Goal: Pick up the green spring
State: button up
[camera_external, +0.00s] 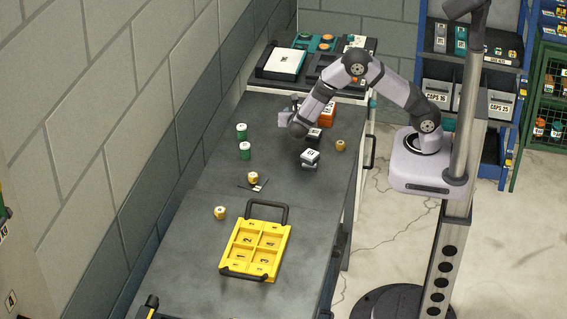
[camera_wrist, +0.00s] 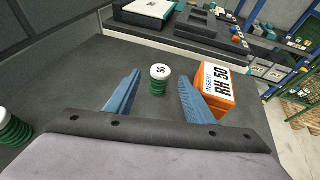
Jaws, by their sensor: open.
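A green spring (camera_wrist: 158,86) with a white, marked cap stands upright in the wrist view, between the two blue fingers of my open gripper (camera_wrist: 160,78). Gaps show on both sides of it, so neither finger appears to touch it. In the external view my gripper (camera_external: 289,114) is low over the far part of the bench, and this spring is hidden or too small to make out there. Another green spring (camera_wrist: 13,128) stands at the left edge of the wrist view. Two white-capped green springs (camera_external: 241,134) (camera_external: 245,151) stand left of my gripper in the external view.
An orange box (camera_wrist: 216,92) marked RH 50 stands close beside the right finger. Yellow cylinders (camera_external: 220,213), dark white-topped blocks (camera_external: 310,157) and a yellow compartment tray (camera_external: 228,262) lie nearer on the bench. Dark trays (camera_external: 262,72) fill the far end.

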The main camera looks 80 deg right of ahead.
jog(key=shift+f, duration=0.55)
jog(key=shift+p+x, duration=0.65)
jog(key=shift+x, duration=1.9)
jog(key=c, duration=1.2)
